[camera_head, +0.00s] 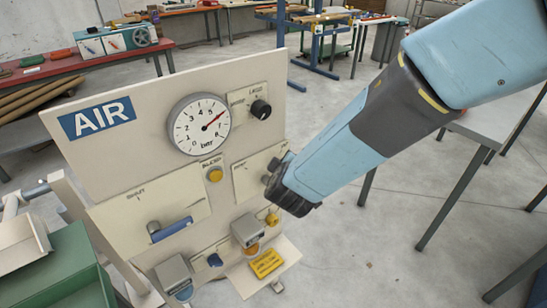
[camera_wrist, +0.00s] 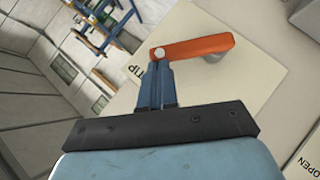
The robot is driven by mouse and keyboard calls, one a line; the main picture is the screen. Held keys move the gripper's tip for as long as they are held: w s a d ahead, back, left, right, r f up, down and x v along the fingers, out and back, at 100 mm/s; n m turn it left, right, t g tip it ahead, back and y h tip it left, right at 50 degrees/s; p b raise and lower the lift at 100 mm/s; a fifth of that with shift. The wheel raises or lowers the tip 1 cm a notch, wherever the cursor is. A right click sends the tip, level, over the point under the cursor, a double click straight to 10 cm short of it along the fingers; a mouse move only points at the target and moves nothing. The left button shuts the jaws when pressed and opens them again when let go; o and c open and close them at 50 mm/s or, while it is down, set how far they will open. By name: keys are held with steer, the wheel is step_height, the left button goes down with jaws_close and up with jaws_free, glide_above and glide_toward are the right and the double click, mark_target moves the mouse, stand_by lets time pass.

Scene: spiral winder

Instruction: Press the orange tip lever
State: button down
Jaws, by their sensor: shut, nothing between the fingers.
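The orange tip lever (camera_wrist: 200,47) shows in the wrist view on a cream panel plate (camera_wrist: 245,75) with part of the word "TIP". It lies nearly level in the picture, with a silver round cap at its left end. My gripper (camera_wrist: 157,66) is shut and empty, its blue fingertips just below that capped end. I cannot tell whether they touch it. In the head view my gripper (camera_head: 276,172) is in front of the right side of the AIR panel (camera_head: 150,85), and the lever is hidden behind it.
The panel also carries a pressure gauge (camera_head: 200,124), a black knob (camera_head: 261,109), a yellow button (camera_head: 214,174) and a blue handle (camera_head: 170,229). Grey boxes (camera_head: 246,230) and a yellow block (camera_head: 267,263) are lower down. A table (camera_head: 500,118) stands at the right; open floor lies between.

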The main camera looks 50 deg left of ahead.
steer(key=shift+w+d+f, duration=0.15)
steer(key=shift+w, duration=0.1)
steer(key=s+a+r+v, duration=0.1)
steer(key=s+a+v, duration=0.1)
steer(key=v, duration=1.1)
steer(key=shift+a, duration=0.1)
